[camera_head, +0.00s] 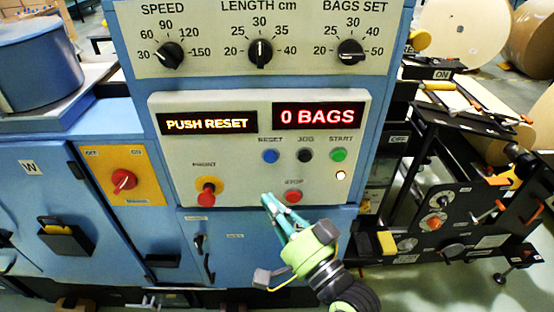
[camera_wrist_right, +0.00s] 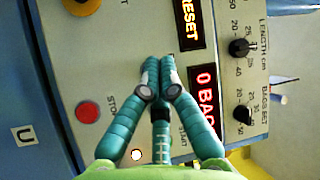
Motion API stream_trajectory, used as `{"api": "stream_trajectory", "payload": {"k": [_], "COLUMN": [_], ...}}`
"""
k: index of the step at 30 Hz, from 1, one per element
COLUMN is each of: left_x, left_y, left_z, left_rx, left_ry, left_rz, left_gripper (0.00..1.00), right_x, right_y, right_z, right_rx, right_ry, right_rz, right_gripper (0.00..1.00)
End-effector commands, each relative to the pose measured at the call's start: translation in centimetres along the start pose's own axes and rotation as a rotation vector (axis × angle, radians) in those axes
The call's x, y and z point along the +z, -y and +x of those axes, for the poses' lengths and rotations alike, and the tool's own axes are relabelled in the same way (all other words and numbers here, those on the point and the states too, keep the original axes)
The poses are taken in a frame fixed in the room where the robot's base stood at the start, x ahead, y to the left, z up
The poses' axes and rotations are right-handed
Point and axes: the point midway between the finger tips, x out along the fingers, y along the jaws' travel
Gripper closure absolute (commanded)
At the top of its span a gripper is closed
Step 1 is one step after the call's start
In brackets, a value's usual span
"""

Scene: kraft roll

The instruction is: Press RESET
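The RESET button (camera_head: 270,156) is a blue round button on the pale control panel (camera_head: 240,180), left of the black JOG button (camera_head: 305,155) and green START button (camera_head: 338,154). The left display (camera_head: 207,123) reads PUSH RESET and the right display (camera_head: 317,116) reads 0 BAGS. My right gripper (camera_head: 268,200), with teal fingers, appears in front of the panel, below RESET in the picture. In the wrist view its fingertips (camera_wrist_right: 159,72) are together with nothing between them; they hide the RESET button there. My left gripper is not in view.
The red STOP button (camera_head: 294,196) is close to the right gripper; it also shows in the wrist view (camera_wrist_right: 87,112). A red emergency knob on yellow (camera_head: 207,190) is to the left. Three black dials (camera_head: 260,53) sit above. A small lamp (camera_head: 340,175) is lit.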

Motion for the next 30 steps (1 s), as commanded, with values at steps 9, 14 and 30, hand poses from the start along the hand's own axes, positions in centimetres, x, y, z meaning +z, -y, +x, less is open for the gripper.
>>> {"api": "stream_trajectory", "payload": {"k": [9,14,30], "left_x": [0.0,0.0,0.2], "left_y": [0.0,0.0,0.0], "left_z": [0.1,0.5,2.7], "left_rx": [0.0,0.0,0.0], "left_ry": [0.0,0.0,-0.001], "left_rz": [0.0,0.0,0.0], "left_gripper": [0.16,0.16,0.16], "right_x": [0.0,-0.4,-3.3], "right_y": [-0.1,-0.6,-3.5], "right_z": [0.1,0.9,6.3], "right_rx": [0.0,-0.001,0.001], "right_ry": [0.0,-0.001,0.0], "right_rz": [-0.001,-0.003,-0.002], "right_gripper": [1.0,1.0,1.0]}}
